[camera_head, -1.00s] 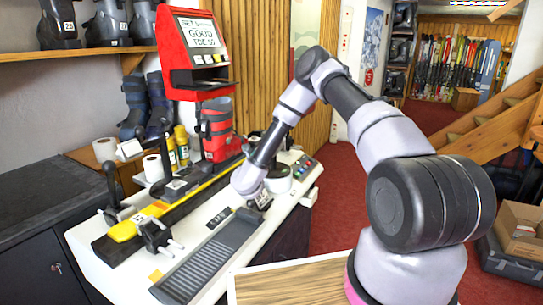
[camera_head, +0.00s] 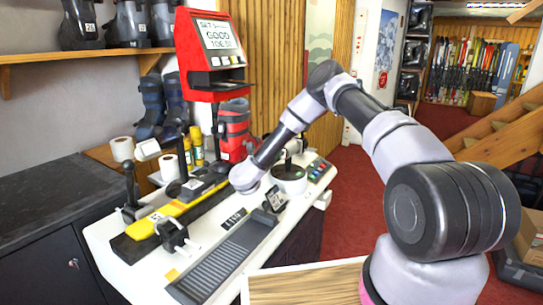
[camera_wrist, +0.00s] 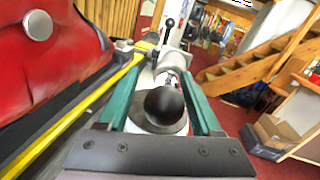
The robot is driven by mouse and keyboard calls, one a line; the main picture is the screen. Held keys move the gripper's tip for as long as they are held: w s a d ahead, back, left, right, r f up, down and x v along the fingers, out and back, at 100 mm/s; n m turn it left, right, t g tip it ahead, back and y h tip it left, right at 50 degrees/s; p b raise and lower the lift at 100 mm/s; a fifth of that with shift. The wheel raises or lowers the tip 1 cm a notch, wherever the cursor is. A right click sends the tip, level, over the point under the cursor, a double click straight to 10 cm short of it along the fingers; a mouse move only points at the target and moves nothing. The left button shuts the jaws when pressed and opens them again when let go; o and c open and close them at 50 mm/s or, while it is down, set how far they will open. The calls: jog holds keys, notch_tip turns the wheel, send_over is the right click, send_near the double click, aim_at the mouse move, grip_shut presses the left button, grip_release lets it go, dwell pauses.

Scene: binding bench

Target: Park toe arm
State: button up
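In the wrist view a black ball knob (camera_wrist: 165,106) lies between the two green fingers of my gripper (camera_wrist: 162,76). The fingers are spread, with narrow gaps showing beside the ball. A pale round piece is partly visible behind and under the ball. I cannot tell whether this knob belongs to the toe arm. In the head view my arm's end is low over the bench, in front of the red boot (camera_head: 233,130); my fingers are hidden there. The boot stands toe-clamped or beside the yellow-and-black bar (camera_head: 172,212); I cannot tell which.
The red display (camera_head: 213,50) reads "GOOD" and a toe line. A round pale unit (camera_head: 290,180) with a dark stick and a button panel (camera_head: 320,168) are at the bench's far end. A grey ribbed tread (camera_head: 225,258) lies in front. Stairs rise at right.

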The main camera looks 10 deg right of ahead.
jog(key=shift+s+f, duration=0.1)
jog(key=shift+s, duration=0.05)
jog(key=v, duration=1)
jog(key=shift+s+a, duration=0.15)
jog(key=shift+s, duration=0.15)
